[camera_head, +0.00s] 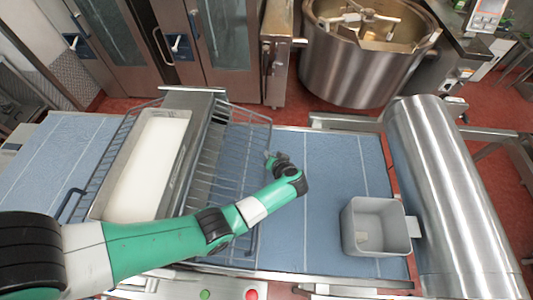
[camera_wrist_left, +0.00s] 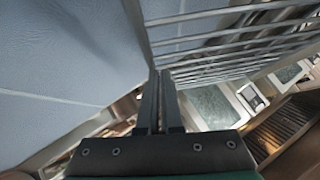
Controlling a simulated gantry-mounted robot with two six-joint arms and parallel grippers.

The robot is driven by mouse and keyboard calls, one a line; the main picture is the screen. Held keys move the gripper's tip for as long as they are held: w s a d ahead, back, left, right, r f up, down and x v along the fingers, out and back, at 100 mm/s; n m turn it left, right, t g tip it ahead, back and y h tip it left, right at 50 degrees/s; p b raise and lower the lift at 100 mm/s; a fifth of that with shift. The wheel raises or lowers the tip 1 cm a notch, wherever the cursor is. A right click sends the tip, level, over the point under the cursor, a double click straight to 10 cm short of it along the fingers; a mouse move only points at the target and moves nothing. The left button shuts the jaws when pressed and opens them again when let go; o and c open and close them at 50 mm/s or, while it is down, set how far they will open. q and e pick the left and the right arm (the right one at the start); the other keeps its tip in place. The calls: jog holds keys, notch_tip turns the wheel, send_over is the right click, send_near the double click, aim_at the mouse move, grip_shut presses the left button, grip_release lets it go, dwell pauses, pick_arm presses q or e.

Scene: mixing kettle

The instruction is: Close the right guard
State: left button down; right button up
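The right guard (camera_head: 235,135) is a grey wire rack in the head view. It sits to the right of the machine's central hopper and slopes over the blue belt. Its parallel bars also show in the left wrist view (camera_wrist_left: 225,38), at the upper right. My left gripper (camera_head: 272,158) is by the guard's right edge in the head view; I cannot tell whether it touches. In the left wrist view its two fingers (camera_wrist_left: 160,85) are almost together, with nothing seen between them, and the bars lie just beyond and right of the tips. My right gripper is not in view.
A central hopper (camera_head: 150,150) holds white material. The left guard (camera_head: 110,155) stands on its other side. A grey bin (camera_head: 375,215) is on the right belt (camera_head: 330,160), beside a large steel cylinder (camera_head: 450,190). A mixing kettle (camera_head: 345,75) stands behind. Buttons (camera_head: 251,294) are at the front.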

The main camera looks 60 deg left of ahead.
pick_arm(q)
jog(key=shift+s+f, duration=0.25)
jog(key=shift+f, duration=0.05)
jog(key=d+r+p, duration=0.4)
jog(key=d+r, duration=0.4)
jog(key=r, duration=0.2)
jog(key=shift+d+r, duration=0.15)
jog(key=shift+r, duration=0.2)
jog(key=shift+s, duration=0.1)
